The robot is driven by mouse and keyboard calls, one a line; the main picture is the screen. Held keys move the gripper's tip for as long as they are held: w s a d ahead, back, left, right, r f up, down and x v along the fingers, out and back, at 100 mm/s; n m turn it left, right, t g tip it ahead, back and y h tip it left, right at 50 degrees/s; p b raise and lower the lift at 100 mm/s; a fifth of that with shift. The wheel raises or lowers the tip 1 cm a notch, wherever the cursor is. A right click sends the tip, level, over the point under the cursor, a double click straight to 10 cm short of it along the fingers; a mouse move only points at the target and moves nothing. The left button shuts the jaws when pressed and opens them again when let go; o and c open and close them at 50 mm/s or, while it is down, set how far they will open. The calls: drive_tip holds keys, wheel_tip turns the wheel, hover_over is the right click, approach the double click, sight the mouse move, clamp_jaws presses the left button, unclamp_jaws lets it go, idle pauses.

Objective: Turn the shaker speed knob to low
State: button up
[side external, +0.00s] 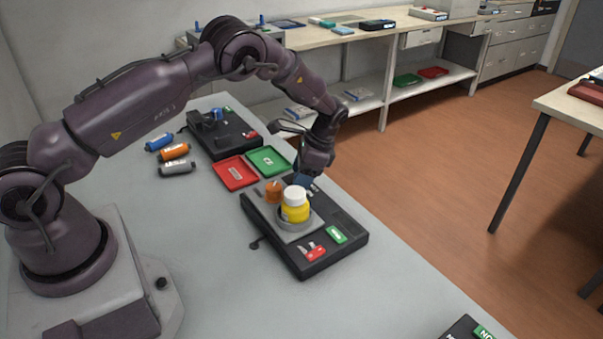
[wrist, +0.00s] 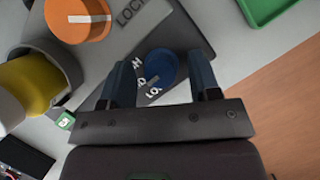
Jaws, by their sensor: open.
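The blue round knob (wrist: 161,64) is on the dark shaker unit (side external: 342,221). White letters beside its lower left edge seem to read HI and LO. A short pale mark shows at that edge, but its exact pointing is unclear. My gripper (wrist: 158,68) is open, with one blue finger on each side of the knob and a small visible gap on both sides. How far the fingertips are above the panel cannot be told. In the side view, my gripper (side external: 304,179) is low over the unit's far side and hides the knob.
A yellow bottle with a white cap (side external: 295,205) stands in the grey holder on the unit. An orange knob (wrist: 78,17) marked LOCK is beside it. Red (side external: 234,184) and green (side external: 270,173) trays, another dark device (side external: 221,151) and several cylinders (side external: 178,168) lie farther back.

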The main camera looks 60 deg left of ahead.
drive_tip(key=c, duration=0.9)
drive_tip(key=shift+c, duration=0.2)
drive_tip(key=shift+n, duration=0.3)
drive_tip(key=n, duration=0.2)
drive_tip(key=n+h, duration=0.1)
drive_tip(key=shift+n+g+h, duration=0.3)
drive_tip(key=shift+n, duration=0.1)
drive_tip(key=shift+a+n+h, duration=0.1)
drive_tip(key=shift+n+h, duration=0.8)
drive_tip(key=shift+n, duration=1.3)
drive_tip(key=shift+w, duration=0.1)
drive_tip(key=o, duration=0.9)
